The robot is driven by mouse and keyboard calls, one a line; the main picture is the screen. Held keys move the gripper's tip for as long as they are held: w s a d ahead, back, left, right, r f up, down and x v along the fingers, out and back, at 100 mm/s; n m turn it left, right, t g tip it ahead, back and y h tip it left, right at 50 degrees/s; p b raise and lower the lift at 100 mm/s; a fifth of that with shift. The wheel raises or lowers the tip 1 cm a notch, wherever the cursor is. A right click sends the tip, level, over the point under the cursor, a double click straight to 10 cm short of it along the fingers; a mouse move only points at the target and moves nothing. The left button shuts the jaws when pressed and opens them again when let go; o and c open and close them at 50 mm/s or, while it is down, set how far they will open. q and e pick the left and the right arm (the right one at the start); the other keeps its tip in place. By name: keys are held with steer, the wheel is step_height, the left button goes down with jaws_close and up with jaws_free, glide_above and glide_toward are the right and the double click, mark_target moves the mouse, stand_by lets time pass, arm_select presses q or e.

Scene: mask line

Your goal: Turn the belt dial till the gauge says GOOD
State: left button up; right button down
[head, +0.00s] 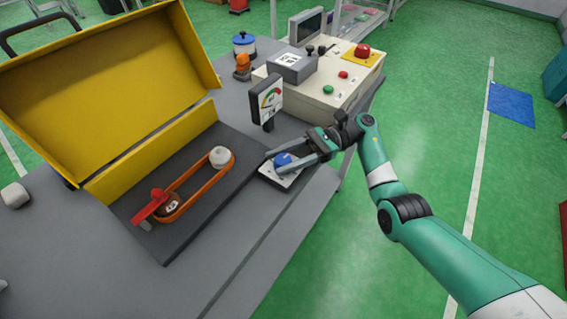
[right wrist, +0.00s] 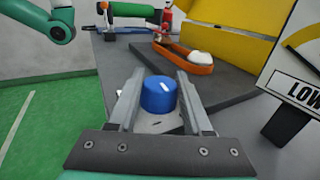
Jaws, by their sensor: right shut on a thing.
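The blue belt dial (head: 283,160) sits on a light plate at the right edge of the bench. In the right wrist view the blue dial (right wrist: 158,95) has a white mark on top. My right gripper (head: 279,163) is shut on it, one finger on each side. The gauge (head: 266,98) stands just behind the dial. In the right wrist view the gauge (right wrist: 299,85) is cut off and its label begins with "LOW". An orange belt (head: 190,183) runs around a white roller (head: 220,157) and a second roller. Green parts, seemingly of my left arm (right wrist: 45,20), show; its jaws are unclear.
A red lever (head: 150,205) crosses the belt's near end on a dark base. A yellow open cover (head: 100,85) rises behind it. A cream control box (head: 320,90) with a red button stands behind the gauge.

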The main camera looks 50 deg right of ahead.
steer(key=shift+f, duration=0.1)
stand_by(0.3)
steer(key=shift+c, duration=1.7)
jaws_free()
